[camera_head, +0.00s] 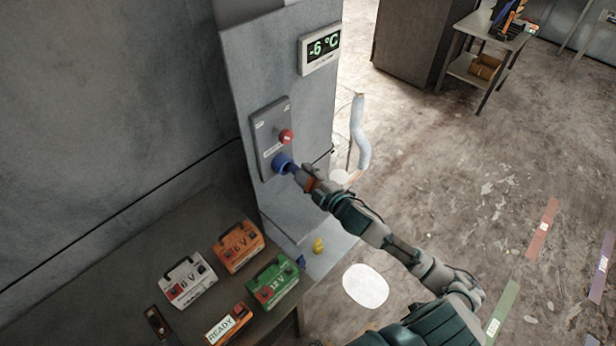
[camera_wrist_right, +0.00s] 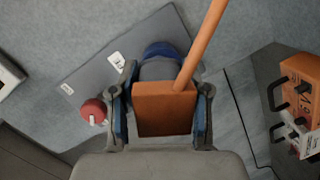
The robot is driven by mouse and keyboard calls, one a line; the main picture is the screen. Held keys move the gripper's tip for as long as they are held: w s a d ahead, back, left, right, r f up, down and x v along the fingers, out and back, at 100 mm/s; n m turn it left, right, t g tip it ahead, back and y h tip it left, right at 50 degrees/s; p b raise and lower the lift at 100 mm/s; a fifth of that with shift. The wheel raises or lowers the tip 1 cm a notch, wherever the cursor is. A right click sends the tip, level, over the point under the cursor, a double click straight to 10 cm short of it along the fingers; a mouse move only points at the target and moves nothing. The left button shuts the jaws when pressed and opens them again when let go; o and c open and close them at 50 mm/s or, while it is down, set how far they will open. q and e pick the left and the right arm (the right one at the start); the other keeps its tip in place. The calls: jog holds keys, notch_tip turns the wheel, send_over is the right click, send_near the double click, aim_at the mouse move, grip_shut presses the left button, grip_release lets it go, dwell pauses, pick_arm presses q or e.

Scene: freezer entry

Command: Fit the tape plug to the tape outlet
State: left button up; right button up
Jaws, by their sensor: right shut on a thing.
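The tape plug is an orange block (camera_wrist_right: 165,112) with a grey nose and an orange cable rising from it in the right wrist view. My right gripper (camera_wrist_right: 161,100) has its two fingers shut on the sides of the block. The outlet is a blue round socket (camera_head: 281,162) low on a grey wall plate (camera_head: 262,128); its blue rim (camera_wrist_right: 162,49) shows just beyond the nose. The nose is lined up with the socket and appears to meet it; I cannot tell how deep it sits. In the head view my right gripper (camera_head: 304,180) mostly hides the plug. My left gripper is not in view.
A red knob (camera_head: 286,136) sits above the socket. A -6 °C display (camera_head: 320,49) is higher on the panel. Orange (camera_head: 239,248), white (camera_head: 187,280) and green (camera_head: 273,284) battery packs stand on the table below left. Open floor lies to the right.

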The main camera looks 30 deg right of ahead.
jog(key=shift+d+f, duration=0.1)
jog(key=shift+d, duration=0.85)
jog(key=shift+s, duration=0.1)
jog(key=shift+a, duration=0.3)
jog(key=shift+s+a, duration=0.15)
jog(key=shift+a, duration=1.05)
jog(key=shift+d, duration=0.55)
jog(key=shift+w+d, duration=0.15)
jog(key=shift+w, duration=0.15)
jog(key=shift+w+a, duration=0.15)
jog(key=shift+a, duration=0.2)
jog(key=shift+w+a, duration=0.35)
jog(key=shift+a, duration=0.15)
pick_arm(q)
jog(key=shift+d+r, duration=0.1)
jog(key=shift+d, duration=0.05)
pick_arm(e)
jog(key=shift+w, duration=0.1)
